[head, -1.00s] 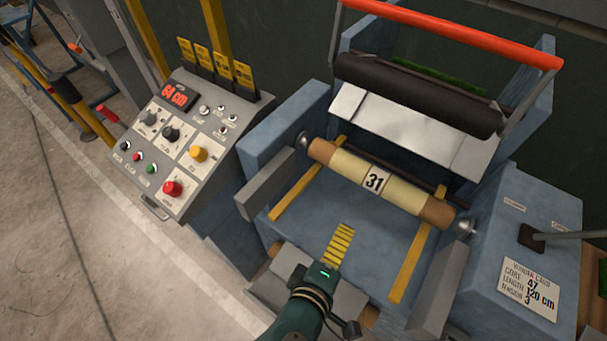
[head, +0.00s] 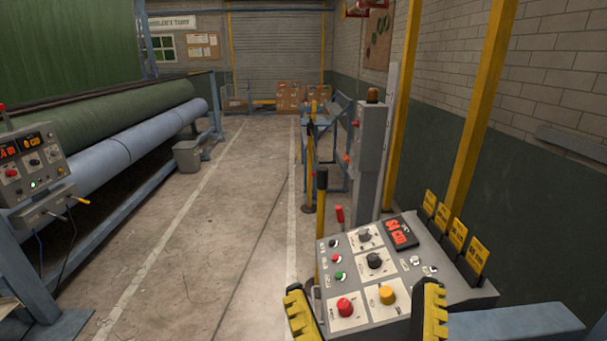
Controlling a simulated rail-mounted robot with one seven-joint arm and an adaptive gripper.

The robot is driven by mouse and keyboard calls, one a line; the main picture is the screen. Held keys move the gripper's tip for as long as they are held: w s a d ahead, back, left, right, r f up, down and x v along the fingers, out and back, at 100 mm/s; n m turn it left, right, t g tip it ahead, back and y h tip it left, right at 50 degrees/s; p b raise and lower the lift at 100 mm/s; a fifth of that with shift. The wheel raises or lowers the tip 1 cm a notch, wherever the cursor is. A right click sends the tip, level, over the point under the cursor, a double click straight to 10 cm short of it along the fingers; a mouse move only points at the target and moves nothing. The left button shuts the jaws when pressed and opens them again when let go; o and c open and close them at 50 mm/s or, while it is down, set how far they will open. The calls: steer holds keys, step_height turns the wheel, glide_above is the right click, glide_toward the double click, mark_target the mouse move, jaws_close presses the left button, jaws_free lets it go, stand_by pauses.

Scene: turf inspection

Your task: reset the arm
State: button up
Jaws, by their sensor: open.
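My gripper (head: 364,296) shows at the bottom edge of the head view. Its two yellow-and-black fingers are wide apart, with nothing held between them. The grey control panel (head: 330,292) shows behind and between the fingers. It has a red readout (head: 398,232) of 64 cm, dark knobs, a yellow knob (head: 387,294) and a red button (head: 345,307). Whether a finger touches the panel I cannot tell. The rest of my arm is out of view.
Several yellow tags (head: 452,237) stand along the panel's right edge. A yellow post (head: 478,125) and a grey pillar (head: 378,150) rise behind it. Left are a blue roll (head: 130,150), a second control box (head: 30,165) and a grey bin (head: 187,156). The concrete aisle (head: 215,215) is clear.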

step_height(320, 180, up, 29)
steer(key=p, duration=2.6)
steer(key=shift+w+d, duration=0.15)
steer(key=shift+w, duration=0.05)
steer(key=shift+f, duration=0.2)
steer(key=shift+d, duration=0.15)
